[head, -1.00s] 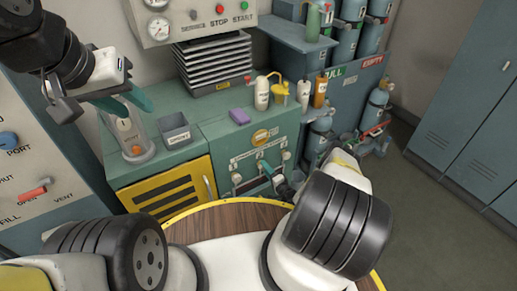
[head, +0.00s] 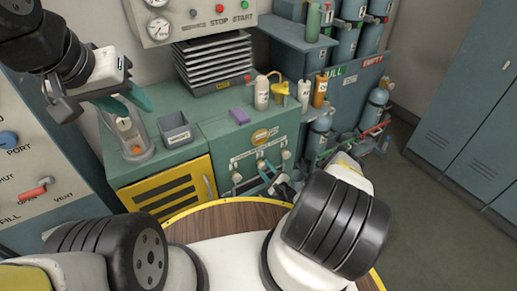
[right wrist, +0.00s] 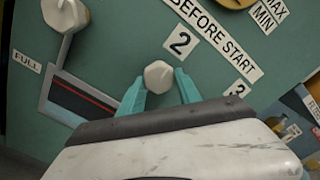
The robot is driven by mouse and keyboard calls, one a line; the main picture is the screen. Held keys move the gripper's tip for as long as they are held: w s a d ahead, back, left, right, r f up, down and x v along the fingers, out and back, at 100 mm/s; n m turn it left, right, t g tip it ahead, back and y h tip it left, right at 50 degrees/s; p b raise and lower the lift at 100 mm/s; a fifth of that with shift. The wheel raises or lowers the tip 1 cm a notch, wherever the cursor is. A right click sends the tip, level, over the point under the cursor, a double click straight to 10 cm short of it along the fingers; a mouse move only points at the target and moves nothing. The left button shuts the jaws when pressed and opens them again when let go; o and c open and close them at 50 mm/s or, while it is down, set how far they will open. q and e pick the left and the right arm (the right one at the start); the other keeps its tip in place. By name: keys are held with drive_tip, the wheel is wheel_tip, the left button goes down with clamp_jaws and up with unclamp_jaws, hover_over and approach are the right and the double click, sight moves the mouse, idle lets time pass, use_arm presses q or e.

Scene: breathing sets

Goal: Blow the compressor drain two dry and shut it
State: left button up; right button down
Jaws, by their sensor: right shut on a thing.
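The drain two knob (right wrist: 158,77) is a small off-white knob beneath the label 2 on the green compressor front. My right gripper (right wrist: 160,88) has its teal fingers on either side of this knob and is shut on it. In the head view my right gripper (head: 266,172) reaches the lower compressor front (head: 225,150), partly hidden by my own arm. My left gripper (head: 128,104) looks open and empty, in front of a clear cylinder (head: 137,146).
A grey bin (head: 174,130), a purple sponge (head: 239,116) and several bottles stand on the green cabinets. A gauge panel with stop and start buttons (head: 242,8) is above. Gas cylinders (head: 377,108) stand at right. A round wooden table (head: 225,216) is in front.

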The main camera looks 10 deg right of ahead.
drive_tip(key=shift+f+m, duration=0.1)
drive_tip(key=shift+m, duration=0.6)
drive_tip(key=c, duration=0.8)
unclamp_jaws()
drive_tip(key=shift+c, duration=0.2)
drive_tip(key=v, duration=0.8)
